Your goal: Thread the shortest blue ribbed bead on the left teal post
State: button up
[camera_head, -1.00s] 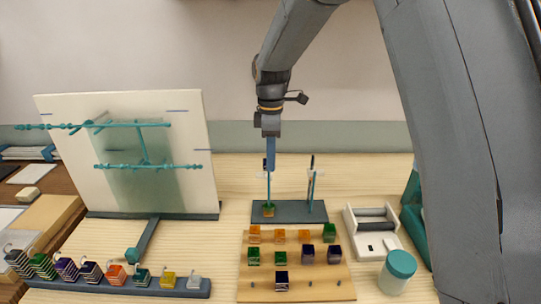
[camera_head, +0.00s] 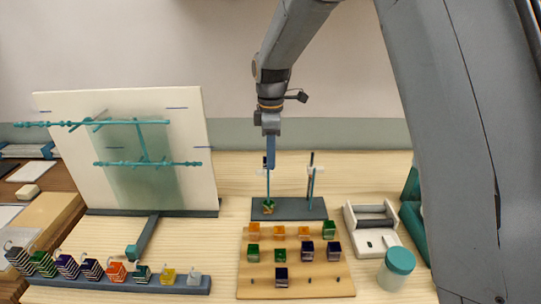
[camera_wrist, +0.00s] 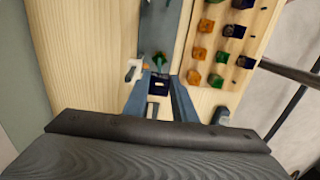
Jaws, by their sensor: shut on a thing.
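My gripper (camera_head: 269,158) points down over the left teal post (camera_head: 268,186) on the dark grey base (camera_head: 290,209). It is shut on a small dark blue bead (camera_wrist: 158,87), seen between the fingertips in the wrist view; in the head view the bead is a dark patch (camera_head: 265,163) at the fingertips. The bead is at the height of the post's upper end; I cannot tell whether it is around the post or just above it. A green and orange bead (camera_head: 268,207) sits at the foot of this post. The right post (camera_head: 312,185) is beside it.
A wooden board (camera_head: 255,287) with rows of orange, green and dark beads lies in front of the base. A white tray (camera_head: 370,215) and a teal-lidded jar (camera_head: 397,268) stand right. A panel with teal branching rods (camera_head: 145,140) stands left, behind a row of hooked blocks (camera_head: 115,276).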

jog(key=shift+f, duration=0.1)
notch_tip(320, 180, down, 8)
jog(key=b, duration=0.3)
jog(key=shift+f+b, duration=0.2)
jog(key=shift+b, duration=0.1)
dwell(1.6)
dwell(0.4)
jog(key=o, duration=1.1)
jog(key=shift+r, duration=0.1)
